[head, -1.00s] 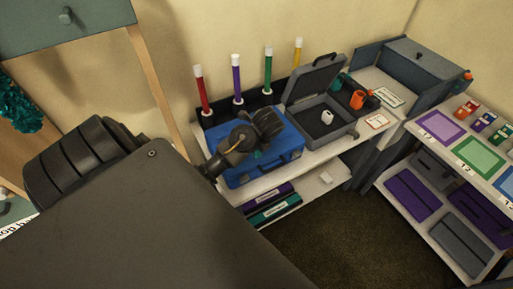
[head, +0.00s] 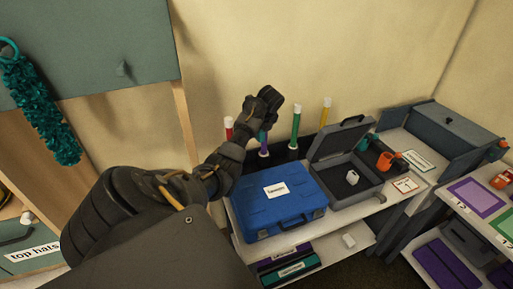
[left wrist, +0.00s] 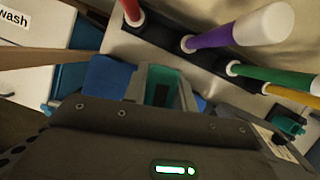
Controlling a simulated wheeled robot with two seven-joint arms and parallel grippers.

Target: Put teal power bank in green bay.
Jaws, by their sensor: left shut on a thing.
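My left gripper (head: 266,103) is raised in front of the back wall, above and behind the blue case. In the left wrist view the gripper (left wrist: 163,92) is shut on a teal block, which fits the teal power bank (left wrist: 168,76); its grey fingers hide part of it. In the head view the hand mostly hides the block. A green rectangle (head: 504,224) on the right-hand shelf, which looks like the green bay, is cut by the picture edge. My right gripper is not in view.
A blue case (head: 275,212) and an open grey case (head: 355,182) stand on the white bench. Upright coloured wands, including a green one (head: 295,128), stand behind them. A purple rectangle (head: 477,196) lies beside the green one. A grey box (head: 450,128) stands at the back right.

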